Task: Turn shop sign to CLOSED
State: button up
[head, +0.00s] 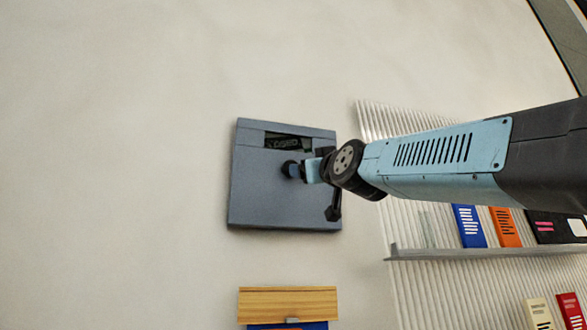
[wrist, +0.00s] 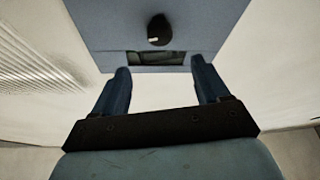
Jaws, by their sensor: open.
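The shop sign is a grey-blue square panel (head: 262,200) on the pale wall, seen slightly tilted in the head view. It has a dark window (head: 289,143) near its top edge with small lettering that I cannot read for sure. In the wrist view the panel (wrist: 100,22) fills the top, with a round black knob (wrist: 159,30) and the dark window (wrist: 156,58). My gripper (wrist: 160,70) is open and empty, its two blue fingers apart near the window edge. The knob lies beyond the fingertips, not between them. In the head view my gripper (head: 298,170) is in front of the panel.
Right of the sign is a ribbed wall panel (head: 375,125) with a shelf (head: 480,253) holding a blue item (head: 468,226), an orange item (head: 506,227) and a dark one. A wooden box (head: 288,302) sits below the sign. The wall to the left is clear.

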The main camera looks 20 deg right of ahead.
jog(key=x, duration=1.2)
jog(key=shift+w, duration=0.25)
jog(key=shift+c, duration=0.4)
jog(key=c, duration=0.9)
jog(key=shift+c, duration=0.2)
jog(key=shift+a+m+h, duration=0.1)
jog(key=shift+m+h, duration=1.1)
jog(key=shift+m, duration=1)
jog(key=o, duration=1)
jog(key=v, duration=1.3)
jog(key=shift+s+f, duration=0.35)
